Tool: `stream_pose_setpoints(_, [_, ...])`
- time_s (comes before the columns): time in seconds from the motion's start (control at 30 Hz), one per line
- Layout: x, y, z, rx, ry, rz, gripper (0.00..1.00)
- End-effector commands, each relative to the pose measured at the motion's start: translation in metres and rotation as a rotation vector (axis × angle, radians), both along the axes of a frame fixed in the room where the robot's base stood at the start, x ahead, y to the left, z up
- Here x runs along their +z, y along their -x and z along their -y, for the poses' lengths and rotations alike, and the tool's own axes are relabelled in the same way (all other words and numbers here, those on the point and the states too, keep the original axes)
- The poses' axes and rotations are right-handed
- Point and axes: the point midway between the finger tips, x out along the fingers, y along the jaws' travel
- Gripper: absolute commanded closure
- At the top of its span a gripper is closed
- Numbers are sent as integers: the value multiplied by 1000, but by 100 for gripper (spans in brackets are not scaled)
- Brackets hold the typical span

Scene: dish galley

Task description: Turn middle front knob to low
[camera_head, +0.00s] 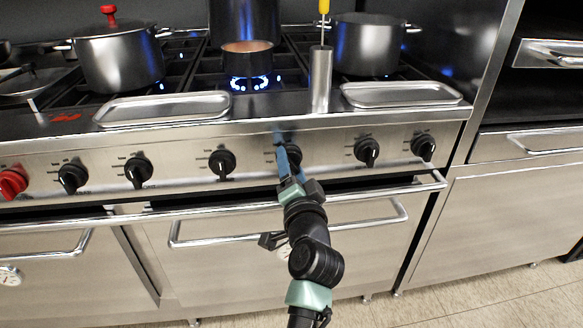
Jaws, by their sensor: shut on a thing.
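The stove's front panel (190,143) carries a row of knobs. My gripper (284,158) reaches up to the panel from below, and its blue fingers are shut on a black knob (294,153) right of the panel's middle. The fingers hide much of that knob, so its pointer and marks cannot be read. A free black knob (222,163) is to its left and another black knob (367,151) to its right. A blue flame (250,83) burns under a small saucepan (247,60) on the front burner behind the panel.
A chrome rail (150,214) runs below the knobs, with my arm in front of it. Two shallow trays (165,108) (400,94) and a steel cylinder (321,80) with a yellow-handled tool stand on the front ledge. Large pots (118,60) (368,45) stand behind. A red knob (12,184) is far left.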

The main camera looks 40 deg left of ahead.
Motion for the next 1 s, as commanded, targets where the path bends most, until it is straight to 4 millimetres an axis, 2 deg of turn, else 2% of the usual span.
stream_pose_setpoints(0.2, [0,0,0,-1,0,-1,91])
stream_pose_setpoints(0.23, [0,0,0,-1,0,-1,32])
stream_pose_setpoints(0.37, [0,0,0,-1,-1,-2,8])
stream_pose_setpoints(0.4, [0,0,0,-1,-1,-2,6])
stream_pose_setpoints(0.77, [0,3,4,-1,-1,-2,6])
stream_pose_setpoints(1.0, [0,27,33,-4,0,-4,6])
